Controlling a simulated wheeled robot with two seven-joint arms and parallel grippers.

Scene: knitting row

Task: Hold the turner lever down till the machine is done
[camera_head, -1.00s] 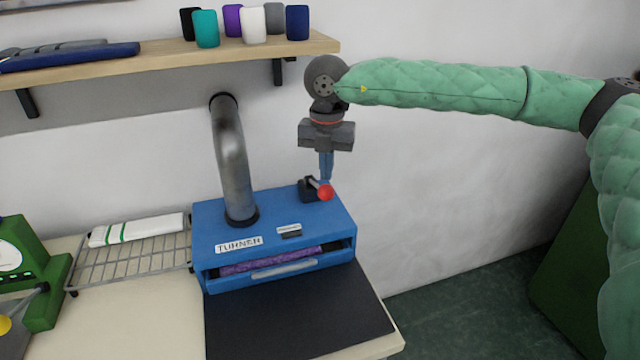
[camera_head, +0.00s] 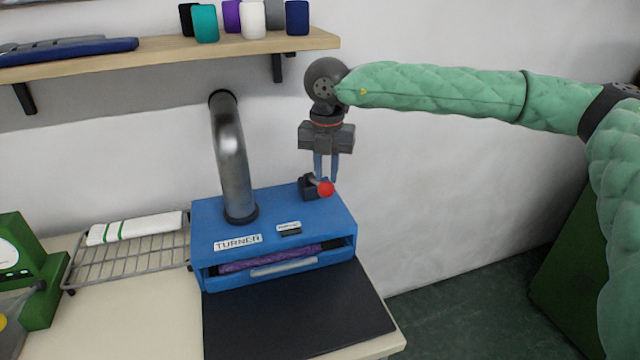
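The blue turner machine (camera_head: 220,215) stands on the table, with a "TURNER" label on its top. Its lever has a red ball knob (camera_head: 326,188) on a dark base (camera_head: 308,187) at the top right, and the knob points toward the front right. My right gripper (camera_head: 326,180) points down just above and behind the knob. Its two blue fingers are apart, with nothing seen between them; their tips are close to the lever. A purple knitted piece (camera_head: 270,259) lies inside the machine's front slot. My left gripper is not in view.
A metal pipe (camera_head: 229,150) rises from the machine to the wall. A wire rack (camera_head: 130,262) with a white, green-striped cloth (camera_head: 134,228) is at the left, beside a green device (camera_head: 30,270). A black mat (camera_head: 300,310) lies in front.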

